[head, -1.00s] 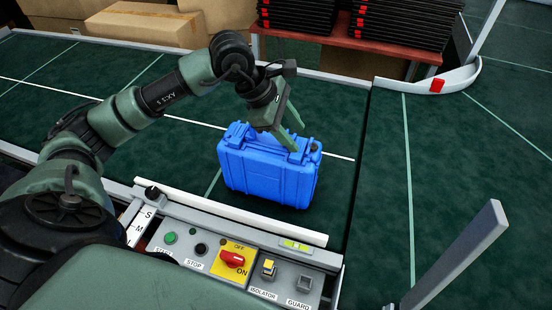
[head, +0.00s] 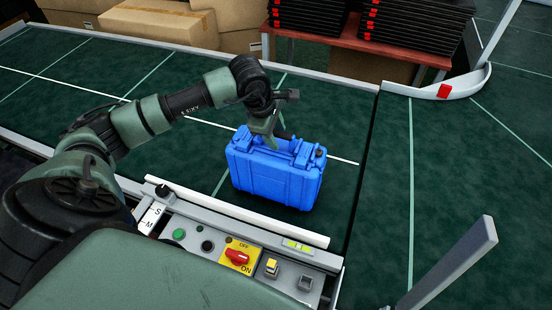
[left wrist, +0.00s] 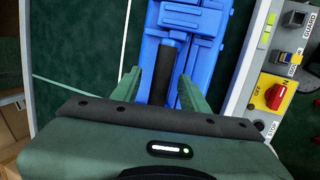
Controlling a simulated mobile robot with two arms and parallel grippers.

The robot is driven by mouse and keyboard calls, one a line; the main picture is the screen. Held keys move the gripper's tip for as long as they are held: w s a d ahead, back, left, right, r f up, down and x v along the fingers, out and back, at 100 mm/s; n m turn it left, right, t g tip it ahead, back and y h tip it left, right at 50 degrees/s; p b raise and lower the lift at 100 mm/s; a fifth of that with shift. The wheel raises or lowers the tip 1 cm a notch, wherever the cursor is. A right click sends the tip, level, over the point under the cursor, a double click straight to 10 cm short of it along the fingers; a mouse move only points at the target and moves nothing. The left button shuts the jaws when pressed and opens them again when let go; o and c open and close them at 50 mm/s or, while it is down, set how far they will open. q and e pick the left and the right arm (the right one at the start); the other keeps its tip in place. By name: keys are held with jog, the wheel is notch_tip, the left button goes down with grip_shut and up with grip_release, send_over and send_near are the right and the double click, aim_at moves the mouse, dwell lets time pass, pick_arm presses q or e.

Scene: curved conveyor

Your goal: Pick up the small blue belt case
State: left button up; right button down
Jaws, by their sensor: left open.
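The small blue belt case (head: 275,180) stands upright on the dark green belt, just behind the control panel; it also shows in the left wrist view (left wrist: 205,50). Its handle (left wrist: 168,60), with a dark grip, shows in the left wrist view. My left gripper (head: 268,138) is at the top of the case, pointing down. In the left wrist view its two fingers (left wrist: 160,88) are apart, one on each side of the handle. Whether they touch it I cannot tell. My right gripper is not in view.
The control panel (head: 220,250) with a red switch and a pale rail (head: 240,212) lie in front of the case. A grey post (head: 450,262) rises at the right. Cardboard boxes (head: 160,25) and a red table (head: 350,38) with black stacks stand behind the belt.

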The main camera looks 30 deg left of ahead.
pick_arm(q)
grip_shut()
dwell(1.3)
jog(key=shift+w+r, duration=0.1)
